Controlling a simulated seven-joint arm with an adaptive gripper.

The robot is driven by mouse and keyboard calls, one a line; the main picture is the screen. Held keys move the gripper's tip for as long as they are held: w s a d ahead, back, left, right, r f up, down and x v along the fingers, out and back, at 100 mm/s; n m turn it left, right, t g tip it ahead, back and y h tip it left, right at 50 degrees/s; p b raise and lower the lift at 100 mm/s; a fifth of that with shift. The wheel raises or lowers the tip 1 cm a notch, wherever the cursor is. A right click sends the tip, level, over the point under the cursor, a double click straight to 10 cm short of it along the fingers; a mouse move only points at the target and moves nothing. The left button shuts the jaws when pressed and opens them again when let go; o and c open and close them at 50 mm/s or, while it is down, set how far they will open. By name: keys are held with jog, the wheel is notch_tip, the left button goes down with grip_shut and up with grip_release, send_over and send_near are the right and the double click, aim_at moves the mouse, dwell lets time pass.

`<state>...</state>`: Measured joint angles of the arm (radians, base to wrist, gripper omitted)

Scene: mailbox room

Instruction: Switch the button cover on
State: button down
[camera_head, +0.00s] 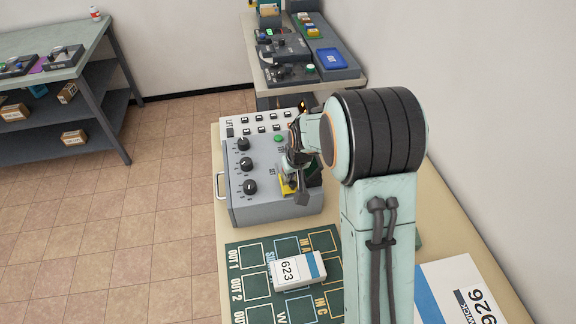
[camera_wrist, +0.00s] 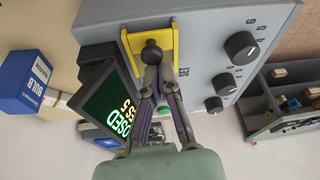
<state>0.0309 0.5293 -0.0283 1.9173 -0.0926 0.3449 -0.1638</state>
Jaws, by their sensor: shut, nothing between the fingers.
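The button cover appears as a yellow U-shaped piece (camera_wrist: 134,43) on the grey control box in the wrist view. A dark round knob (camera_wrist: 151,52) shows between its arms. In the head view, only a small yellow part (camera_head: 288,187) shows beside my gripper (camera_head: 299,190), and the arm hides much of that area. In the wrist view, my gripper's fingers (camera_wrist: 156,82) are shut and empty, pointing at the yellow piece. I cannot tell whether they touch it. The grey control box (camera_head: 240,205) stands on the table, with three black dials (camera_head: 246,163) along its left side.
A dark screen with green letters (camera_wrist: 110,112) stands close beside the fingers. A green button (camera_head: 279,138) is on the box top. A white-and-blue box marked 623 (camera_head: 291,271) lies on the green mat (camera_head: 255,247) in front. A white switch panel (camera_head: 235,122) stands behind.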

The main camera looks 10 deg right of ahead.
jog(key=shift+w, duration=0.15)
jog(key=shift+w+r, duration=0.15)
jog(key=shift+w, duration=0.15)
jog(key=w, duration=0.3)
jog(key=shift+a+r, duration=0.3)
jog(key=shift+r, duration=0.05)
jog(key=v, duration=1)
